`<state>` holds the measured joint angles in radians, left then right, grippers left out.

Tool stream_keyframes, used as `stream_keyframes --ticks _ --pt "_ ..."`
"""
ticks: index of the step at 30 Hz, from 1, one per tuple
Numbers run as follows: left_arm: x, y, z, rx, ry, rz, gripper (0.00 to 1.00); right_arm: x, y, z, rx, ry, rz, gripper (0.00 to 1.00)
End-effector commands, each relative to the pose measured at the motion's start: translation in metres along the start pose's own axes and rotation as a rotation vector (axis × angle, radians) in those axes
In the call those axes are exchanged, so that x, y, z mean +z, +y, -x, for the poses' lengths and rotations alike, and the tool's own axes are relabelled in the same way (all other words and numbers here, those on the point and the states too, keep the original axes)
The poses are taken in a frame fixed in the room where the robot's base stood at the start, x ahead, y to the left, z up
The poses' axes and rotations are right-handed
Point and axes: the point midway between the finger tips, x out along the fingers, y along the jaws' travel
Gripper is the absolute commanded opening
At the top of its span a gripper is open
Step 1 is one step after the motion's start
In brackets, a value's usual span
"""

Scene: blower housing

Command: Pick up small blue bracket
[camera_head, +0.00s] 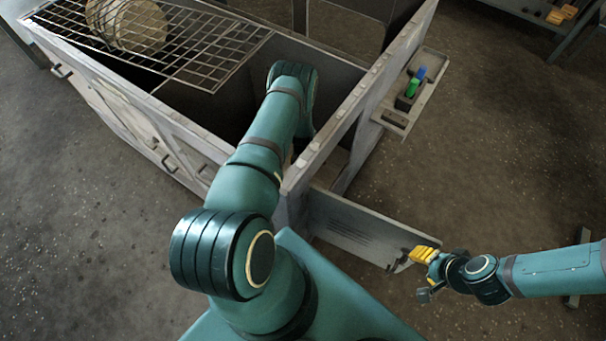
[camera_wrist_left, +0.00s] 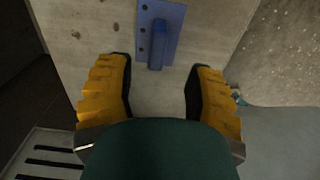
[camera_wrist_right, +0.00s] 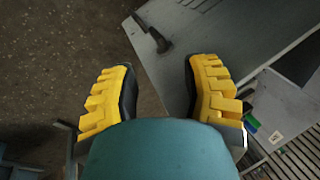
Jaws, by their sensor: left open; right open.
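The small blue bracket (camera_wrist_left: 162,30) is a flat plate with dark holes and a rounded blue peg sticking out. It lies against a worn grey surface at the top middle of the left wrist view. My left gripper (camera_wrist_left: 158,82) is open and empty. Its yellow fingers stand apart just short of the bracket, with the peg lined up between them. In the head view my left arm reaches down inside the housing, so that gripper and the bracket are hidden there. My right gripper (camera_head: 424,270) is open and empty by the end of the lowered door panel; it also shows in the right wrist view (camera_wrist_right: 157,80).
The grey metal housing (camera_head: 118,110) has walls close around my left arm. A wire grid (camera_head: 200,62) with a round drum (camera_head: 128,22) covers its far left. The door panel (camera_head: 350,228) has a dark handle (camera_wrist_right: 160,42). A side shelf (camera_head: 432,88) holds green and blue items.

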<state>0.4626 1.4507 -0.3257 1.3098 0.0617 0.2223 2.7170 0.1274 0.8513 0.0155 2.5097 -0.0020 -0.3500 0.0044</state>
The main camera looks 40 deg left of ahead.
Motion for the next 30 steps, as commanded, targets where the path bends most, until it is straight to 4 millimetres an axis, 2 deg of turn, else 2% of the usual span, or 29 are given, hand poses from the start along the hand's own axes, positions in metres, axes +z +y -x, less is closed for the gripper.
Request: stream_keyframes --ticks 5,13,23,24,28,30 --pt "0.001 0.001 -0.012 -0.001 0.000 0.001 0.53 -0.001 0.001 -0.004 0.000 0.002 0.000 0.47" --pt "0.004 0.004 -0.050 -0.001 0.000 0.001 0.53 -0.002 0.006 -0.015 0.000 0.008 0.001 0.47" --pt "0.004 0.004 -0.055 0.000 0.000 0.001 0.53 -0.002 0.006 -0.016 0.000 0.009 0.001 0.47" --pt "0.004 0.004 -0.055 0.000 0.000 0.001 0.48 -0.002 0.006 -0.016 0.000 0.009 0.001 0.47" --pt "0.004 0.004 -0.055 0.000 0.000 0.001 0.03 -0.002 0.006 -0.016 0.000 0.009 0.001 0.47" --pt "0.004 0.004 -0.055 0.000 0.000 0.001 0.00 -0.002 0.006 -0.016 0.000 0.009 0.001 0.47"
